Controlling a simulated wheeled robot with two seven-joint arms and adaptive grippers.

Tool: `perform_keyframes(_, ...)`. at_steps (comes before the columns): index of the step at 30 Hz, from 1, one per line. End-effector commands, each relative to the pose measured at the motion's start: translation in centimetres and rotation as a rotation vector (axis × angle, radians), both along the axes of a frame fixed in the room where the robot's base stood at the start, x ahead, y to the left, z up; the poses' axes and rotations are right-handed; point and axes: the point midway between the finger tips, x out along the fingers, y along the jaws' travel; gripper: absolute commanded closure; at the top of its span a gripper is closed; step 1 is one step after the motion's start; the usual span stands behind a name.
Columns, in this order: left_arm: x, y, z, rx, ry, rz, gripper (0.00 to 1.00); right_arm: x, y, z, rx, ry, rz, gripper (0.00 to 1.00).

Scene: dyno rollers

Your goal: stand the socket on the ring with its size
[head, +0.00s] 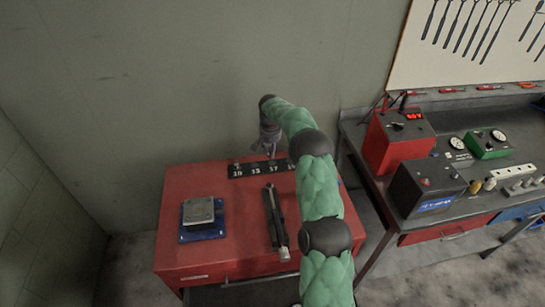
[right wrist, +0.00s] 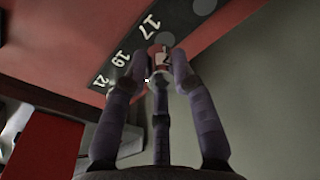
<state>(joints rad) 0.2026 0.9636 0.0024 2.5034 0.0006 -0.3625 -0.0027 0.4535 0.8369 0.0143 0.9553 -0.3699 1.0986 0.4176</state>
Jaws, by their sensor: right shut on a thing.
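My right gripper (head: 268,138) is at the back of the red cabinet top, over the black strip (head: 240,170) with white numbers. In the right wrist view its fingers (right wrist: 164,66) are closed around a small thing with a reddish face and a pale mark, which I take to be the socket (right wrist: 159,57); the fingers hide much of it. The strip there (right wrist: 112,72) shows 17, 19 and 21, with a grey ring (right wrist: 165,39) near the 17. Whether the socket touches the strip is unclear. My left gripper is out of view.
A dark long-handled tool (head: 273,218) lies on the red cabinet top (head: 240,235). A grey block on a blue base (head: 199,212) stands at its left. At the right, a workbench carries a red box (head: 396,140) and a black box (head: 425,188). A wall rises behind the cabinet.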

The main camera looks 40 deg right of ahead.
Motion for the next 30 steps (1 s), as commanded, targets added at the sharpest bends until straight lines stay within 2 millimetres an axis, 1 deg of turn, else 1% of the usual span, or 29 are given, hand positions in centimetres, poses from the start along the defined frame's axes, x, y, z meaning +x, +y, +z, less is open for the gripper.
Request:
perform_keyframes(1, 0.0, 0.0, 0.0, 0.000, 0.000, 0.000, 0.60, 0.3, -0.4, -0.9, 0.001, 0.001, -0.001, 1.00)
perform_keyframes(6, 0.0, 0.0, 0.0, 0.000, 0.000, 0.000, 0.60, 1.3, -1.7, -2.8, 0.000, 0.000, -0.002, 1.00)
perform_keyframes(11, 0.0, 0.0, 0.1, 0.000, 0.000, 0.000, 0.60, 1.9, -2.5, -3.8, -0.001, -0.001, 0.000, 1.00)
perform_keyframes(20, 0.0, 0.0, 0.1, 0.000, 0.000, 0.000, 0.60, 2.3, -3.0, -4.7, 0.000, 0.000, 0.000, 1.00)
perform_keyframes(21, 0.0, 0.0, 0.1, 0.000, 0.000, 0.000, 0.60, 2.4, -3.2, -4.9, 0.000, 0.000, 0.000, 1.00)
perform_keyframes(24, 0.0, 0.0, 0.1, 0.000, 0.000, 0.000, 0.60, 2.2, -3.1, -6.5, 0.002, 0.004, 0.001, 1.00)
perform_keyframes(27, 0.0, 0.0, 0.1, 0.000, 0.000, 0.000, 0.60, 2.3, -3.1, -7.5, 0.000, 0.000, 0.000, 1.00)
perform_keyframes(30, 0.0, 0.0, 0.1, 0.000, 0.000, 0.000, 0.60, 2.3, -3.1, -7.7, -0.001, -0.001, 0.000, 1.00)
